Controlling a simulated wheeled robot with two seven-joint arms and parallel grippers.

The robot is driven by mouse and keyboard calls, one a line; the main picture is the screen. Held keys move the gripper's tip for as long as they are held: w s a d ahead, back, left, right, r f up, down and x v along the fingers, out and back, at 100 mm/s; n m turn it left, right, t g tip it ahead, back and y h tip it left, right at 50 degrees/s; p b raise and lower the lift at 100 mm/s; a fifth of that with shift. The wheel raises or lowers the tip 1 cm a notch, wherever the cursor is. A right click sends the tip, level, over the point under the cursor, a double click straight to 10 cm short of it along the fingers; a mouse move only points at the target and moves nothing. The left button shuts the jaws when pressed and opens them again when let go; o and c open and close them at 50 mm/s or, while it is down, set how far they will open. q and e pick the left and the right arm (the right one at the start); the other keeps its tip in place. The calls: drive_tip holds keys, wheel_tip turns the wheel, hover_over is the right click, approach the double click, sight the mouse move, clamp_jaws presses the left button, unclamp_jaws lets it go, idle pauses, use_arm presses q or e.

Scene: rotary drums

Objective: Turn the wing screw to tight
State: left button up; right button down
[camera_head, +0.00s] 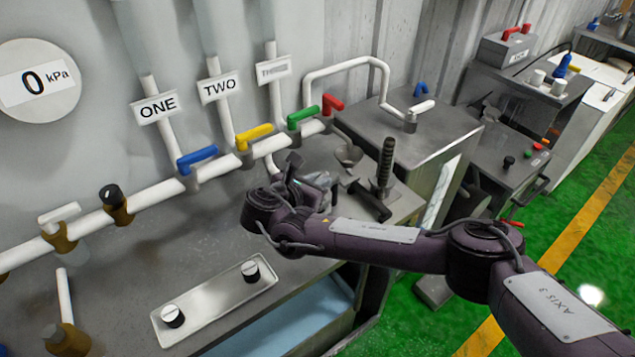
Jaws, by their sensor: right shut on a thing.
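My right gripper (312,184) is at the end of the dark arm that comes in from the right. It is low over the grey bench top, left of an upright dark threaded rod (385,163). It is shut on a small grey metal part, which I take to be the wing screw (320,181). The fingers and wrist hide most of this part, so its angle and how tight it sits cannot be told. My left gripper is not in view.
Blue (198,158), yellow (254,136), green (304,117) and red (332,104) valve handles line the white pipe behind the gripper. A dark clamp bar (370,201) lies beside the rod. A plate with two knobs (214,302) is at the front. A round gauge (38,86) reads 0 kPa.

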drive_tip(key=m+g+h+b, duration=0.1)
drive_tip(key=m+g+h, duration=0.1)
drive_tip(key=shift+a+f+m+b, duration=0.1)
drive_tip(key=shift+f+m+b, duration=0.05)
drive_tip(key=shift+m+b, duration=0.2)
drive_tip(key=shift+m+g+h+b, duration=1)
drive_tip(key=shift+m+g+b, duration=0.2)
drive_tip(key=shift+m, duration=0.05)
drive_tip(key=c, duration=1.4)
unclamp_jaws()
